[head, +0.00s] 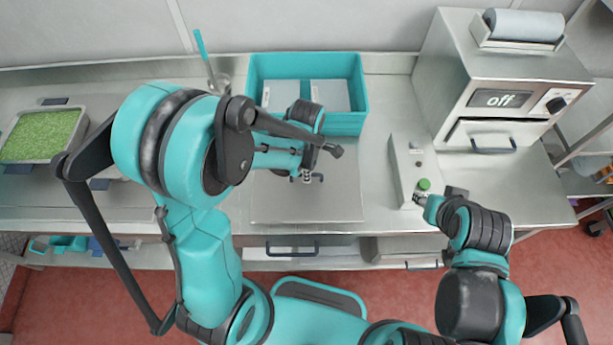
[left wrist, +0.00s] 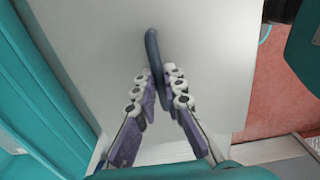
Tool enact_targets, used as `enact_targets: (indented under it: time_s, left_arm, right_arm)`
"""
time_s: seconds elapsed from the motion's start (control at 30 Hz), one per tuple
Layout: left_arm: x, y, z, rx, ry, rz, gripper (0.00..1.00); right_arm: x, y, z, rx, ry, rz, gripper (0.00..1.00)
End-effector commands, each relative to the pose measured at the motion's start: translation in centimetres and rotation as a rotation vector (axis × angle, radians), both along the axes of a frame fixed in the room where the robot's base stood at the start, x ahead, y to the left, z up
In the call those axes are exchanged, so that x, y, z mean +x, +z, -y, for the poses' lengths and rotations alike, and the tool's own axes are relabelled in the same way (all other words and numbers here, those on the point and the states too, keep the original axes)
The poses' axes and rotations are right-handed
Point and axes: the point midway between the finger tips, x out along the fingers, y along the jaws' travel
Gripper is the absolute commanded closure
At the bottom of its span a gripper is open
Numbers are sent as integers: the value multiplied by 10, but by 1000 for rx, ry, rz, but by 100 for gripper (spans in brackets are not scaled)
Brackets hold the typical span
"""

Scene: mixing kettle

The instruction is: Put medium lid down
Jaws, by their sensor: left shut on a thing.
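The medium lid (head: 335,205) is a flat, pale grey square plate in front of the teal crate. In the left wrist view the lid (left wrist: 205,45) fills the middle, with a dark bar handle (left wrist: 152,45). My left gripper (head: 307,176) is over the lid; in the left wrist view its fingers (left wrist: 159,90) are shut on the handle. I cannot tell whether the lid's underside touches what is below it. My right gripper (head: 420,197) is beside a green button (head: 424,184) on a small grey box; its finger opening is too small to tell.
A teal crate (head: 258,70) with grey panels inside stands behind the lid. A metal oven-like unit (head: 440,75) reading "off" stands at the right. A tray of green bits (head: 40,135) lies at the left. Bare counter (head: 385,105) shows right of the crate.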

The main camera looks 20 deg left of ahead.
Motion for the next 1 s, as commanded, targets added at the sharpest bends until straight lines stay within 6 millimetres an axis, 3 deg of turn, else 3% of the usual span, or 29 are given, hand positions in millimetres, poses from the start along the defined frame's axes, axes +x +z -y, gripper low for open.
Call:
enact_targets:
  time_s: [0.27, 0.5, 0.87, 0.97, 1.0]
  left_arm:
    - [14, -15, -2, 0, 0, -1, 100]
    - [13, -48, -2, 0, 0, 0, 100]
    - [12, -51, -2, 0, -1, 0, 100]
    - [13, -51, -2, 0, -1, 0, 72]
    - [13, -50, -2, 0, -1, 0, 70]
  right_arm:
    - [0, -4, 0, 0, 0, 0, 60]
    - [0, -13, 0, 0, 0, 0, 60]
    - [0, -16, 0, 0, 0, 0, 60]
    - [0, -16, 0, 0, 0, 0, 60]
    - [0, -16, 0, 0, 0, 0, 60]
